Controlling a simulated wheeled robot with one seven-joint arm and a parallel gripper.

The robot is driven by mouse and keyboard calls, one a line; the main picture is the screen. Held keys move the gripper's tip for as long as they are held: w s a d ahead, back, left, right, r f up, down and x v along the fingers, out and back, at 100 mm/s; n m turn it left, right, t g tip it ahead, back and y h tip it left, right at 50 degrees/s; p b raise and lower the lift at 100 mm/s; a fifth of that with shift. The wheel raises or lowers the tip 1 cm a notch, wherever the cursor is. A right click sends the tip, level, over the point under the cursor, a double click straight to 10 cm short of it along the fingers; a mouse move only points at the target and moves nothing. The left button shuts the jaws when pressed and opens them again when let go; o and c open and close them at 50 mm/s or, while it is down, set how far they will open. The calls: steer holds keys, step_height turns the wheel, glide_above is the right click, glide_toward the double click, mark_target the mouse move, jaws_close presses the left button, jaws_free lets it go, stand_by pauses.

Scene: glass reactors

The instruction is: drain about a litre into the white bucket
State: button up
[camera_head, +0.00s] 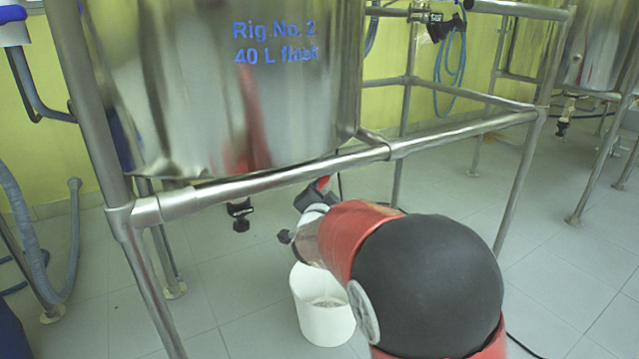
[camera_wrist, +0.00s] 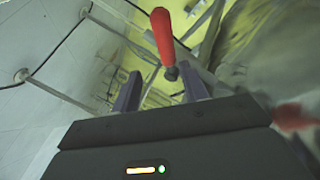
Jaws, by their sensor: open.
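The white bucket (camera_head: 323,322) stands upright on the floor below my arm, with something pale in its bottom. Its right rim is partly hidden by my arm. My gripper (camera_head: 312,196) is under the frame of the steel vessel (camera_head: 215,100) marked "Rig No. 2 40 L flask". A red lever (camera_wrist: 162,32) shows in the wrist view, between and beyond the open fingers of my gripper (camera_wrist: 160,75). Its dark lower end is near the line between the fingertips; I cannot tell whether they touch. A bit of red shows at the gripper in the head view (camera_head: 323,183).
A steel tube rail (camera_head: 290,170) runs across just above my gripper, with legs to both sides. A black fitting (camera_head: 240,212) hangs under the vessel to the left. Grey hoses (camera_head: 60,270) lie at far left.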

mark_target(322, 181)
steer(key=w+a+f+m+t+h, duration=0.1)
steer(key=w, duration=0.7)
steer(key=shift+w+a, duration=0.25)
steer(key=shift+w, duration=0.15)
steer(key=shift+c, duration=0.4)
jaws_close()
